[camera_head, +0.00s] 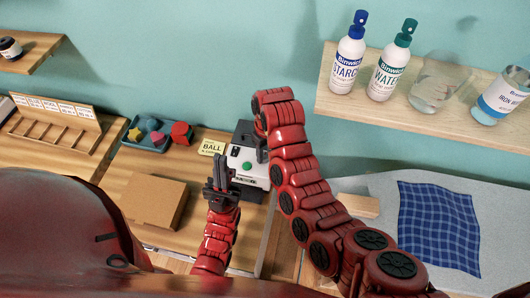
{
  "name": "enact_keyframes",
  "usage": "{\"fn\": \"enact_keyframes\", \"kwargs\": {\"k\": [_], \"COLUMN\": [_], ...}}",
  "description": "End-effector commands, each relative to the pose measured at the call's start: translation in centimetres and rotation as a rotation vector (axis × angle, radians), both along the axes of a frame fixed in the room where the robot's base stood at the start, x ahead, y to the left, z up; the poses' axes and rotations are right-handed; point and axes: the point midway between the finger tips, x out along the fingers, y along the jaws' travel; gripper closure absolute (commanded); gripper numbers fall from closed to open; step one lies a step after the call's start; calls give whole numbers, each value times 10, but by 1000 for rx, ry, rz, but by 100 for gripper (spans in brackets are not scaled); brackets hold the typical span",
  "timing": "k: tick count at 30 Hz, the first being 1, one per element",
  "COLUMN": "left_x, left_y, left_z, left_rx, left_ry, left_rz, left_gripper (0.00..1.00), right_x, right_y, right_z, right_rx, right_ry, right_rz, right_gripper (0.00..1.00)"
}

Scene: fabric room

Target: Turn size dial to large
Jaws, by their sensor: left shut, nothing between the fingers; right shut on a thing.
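A small black and white machine (242,160) stands on the wooden table near the middle of the head view. A green button (247,167) shows on its pale front. My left gripper (221,162) is shut and empty, upright in front of the machine's left side. My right arm reaches over from the right, and its gripper (262,149) is at the machine's right side. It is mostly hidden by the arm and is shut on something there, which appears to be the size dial. The dial itself and its setting cannot be made out.
A cardboard box (150,201), a blue tray (149,142) of colored pieces and a yellow "BALL" card (212,147) lie left of the machine. Right are a wooden block (357,205) and a blue checked cloth (438,225). Bottles stand on a shelf (440,125) above.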

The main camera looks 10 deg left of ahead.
Motion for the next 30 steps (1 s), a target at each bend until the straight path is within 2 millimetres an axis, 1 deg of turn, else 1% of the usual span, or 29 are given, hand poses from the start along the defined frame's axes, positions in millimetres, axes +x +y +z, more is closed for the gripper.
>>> {"fn": "enact_keyframes", "kwargs": {"k": [9,18,24,30], "left_x": [0,0,0,0], "left_y": [0,0,0,0], "left_z": [2,2,2,2], "left_rx": [0,0,0,0], "left_ry": [0,0,0,0], "left_rz": [0,0,0,0], "left_gripper": [100,100,100,100], "right_x": [0,0,0,-1], "right_y": [0,0,0,0], "right_z": [1,1,1,1], "right_rx": [1,2,3,3], "right_ry": [-2,-3,-2,-2], "right_rz": [-299,-545,-655,-718], "right_gripper": [100,100,100,100]}}
